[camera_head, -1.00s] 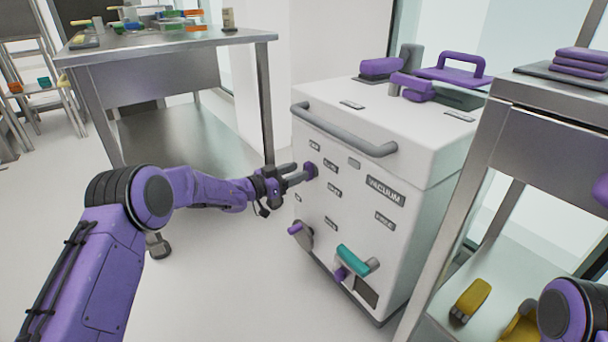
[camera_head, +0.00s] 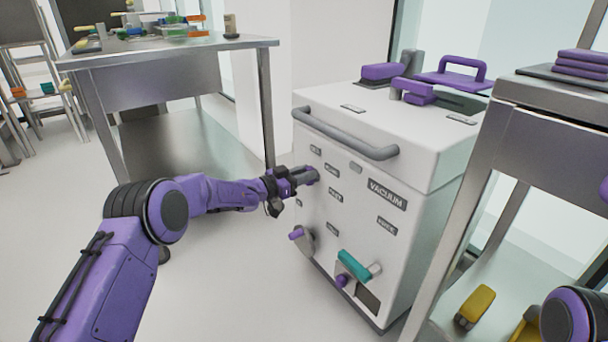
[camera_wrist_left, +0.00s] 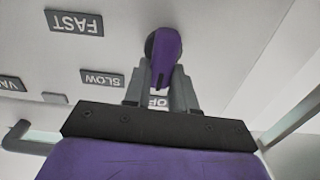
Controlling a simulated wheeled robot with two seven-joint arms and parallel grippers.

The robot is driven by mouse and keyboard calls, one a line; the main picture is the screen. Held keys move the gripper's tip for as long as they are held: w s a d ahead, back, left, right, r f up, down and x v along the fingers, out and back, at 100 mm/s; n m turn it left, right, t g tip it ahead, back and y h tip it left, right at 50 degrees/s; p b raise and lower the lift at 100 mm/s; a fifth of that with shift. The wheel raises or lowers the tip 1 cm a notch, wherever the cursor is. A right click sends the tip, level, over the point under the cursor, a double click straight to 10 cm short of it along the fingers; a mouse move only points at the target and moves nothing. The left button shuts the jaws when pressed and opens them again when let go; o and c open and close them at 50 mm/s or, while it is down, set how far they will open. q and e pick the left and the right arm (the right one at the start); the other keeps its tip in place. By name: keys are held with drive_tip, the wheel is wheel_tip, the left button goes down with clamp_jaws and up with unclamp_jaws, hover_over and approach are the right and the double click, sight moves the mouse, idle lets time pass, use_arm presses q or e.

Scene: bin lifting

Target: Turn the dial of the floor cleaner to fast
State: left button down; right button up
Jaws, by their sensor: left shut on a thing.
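The floor cleaner (camera_head: 410,225) is a white box marked VACUUM, with a grey push bar on top. Its purple dial (camera_wrist_left: 166,48) sits on the front panel. In the wrist view, upside-down labels read FAST (camera_wrist_left: 75,22) and SLOW (camera_wrist_left: 102,79); a partly hidden one, apparently OFF (camera_wrist_left: 158,100), shows between my fingers. The dial's purple grip lies in line with this label. My left gripper (camera_head: 307,176) is shut on the dial, one grey finger on each side (camera_wrist_left: 161,78). My right gripper is out of view.
The grey push bar (camera_head: 345,135) runs above the dial. A teal handle (camera_head: 354,266) and a small purple knob (camera_head: 296,234) stick out lower on the panel. A steel table (camera_head: 170,65) stands left behind; a steel bench (camera_head: 545,100) stands close on the right.

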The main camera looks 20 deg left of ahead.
sight(317, 180)
use_arm(q)
drive_tip(key=m+b, duration=0.1)
drive_tip(key=m, duration=0.3)
drive_tip(key=d+f+m+b, duration=0.1)
drive_tip(key=m, duration=0.4)
drive_tip(key=s+f+m+b, duration=0.1)
drive_tip(key=m, duration=0.4)
drive_tip(key=shift+d+b, duration=0.25)
drive_tip(key=shift+b, duration=0.05)
drive_tip(key=shift+s+m+b, duration=0.1)
drive_tip(key=shift+m+b, duration=0.45)
drive_tip(key=shift+m, duration=0.45)
drive_tip(key=shift+f+m+b, duration=0.25)
drive_tip(key=shift+m+b, duration=0.45)
drive_tip(key=shift+m, duration=0.3)
drive_tip(key=shift+m+b, duration=0.5)
drive_tip(key=shift+m, duration=0.4)
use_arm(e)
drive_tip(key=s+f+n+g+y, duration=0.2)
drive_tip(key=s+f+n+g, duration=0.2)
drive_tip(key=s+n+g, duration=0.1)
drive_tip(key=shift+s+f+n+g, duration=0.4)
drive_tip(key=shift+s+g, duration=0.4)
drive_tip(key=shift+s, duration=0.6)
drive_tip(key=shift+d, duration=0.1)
